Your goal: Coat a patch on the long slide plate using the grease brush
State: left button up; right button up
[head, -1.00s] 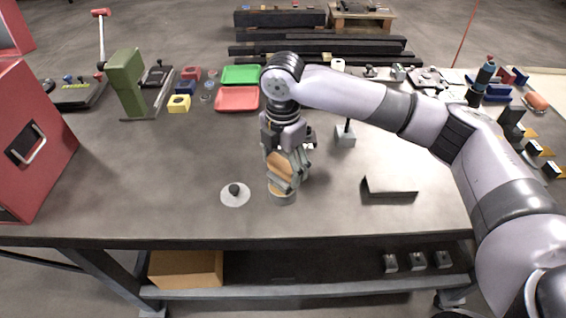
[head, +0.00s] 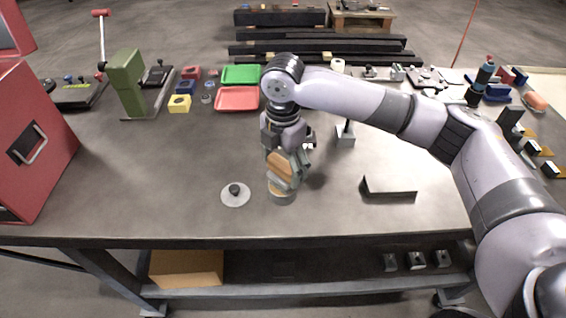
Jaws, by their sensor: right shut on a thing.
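My right gripper (head: 284,160) points down over the table's front middle. It is shut on a wooden-coloured thing, which looks like the grease brush (head: 281,170). The brush's lower end is at the mouth of a small round grey pot (head: 283,196); whether its tip is inside is hidden. A round pale lid with a dark knob (head: 235,194) lies flat to the left of the pot. A dark grey bent plate (head: 391,189) lies to the right; I cannot tell whether it is the long slide plate. My left gripper is out of view.
A small stand with a dark post (head: 346,135) is behind right of my gripper. Green (head: 241,75) and red (head: 237,98) trays lie at the back. A green press (head: 127,82) and a red cabinet (head: 35,145) stand left. The table's left middle is clear.

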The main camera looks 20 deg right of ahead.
jog(key=shift+s+f, duration=0.1)
dwell(1.4)
jog(key=shift+p, duration=0.3)
notch_tip(320, 180, up, 7)
jog(key=p, duration=0.8)
jog(key=shift+p, duration=0.35)
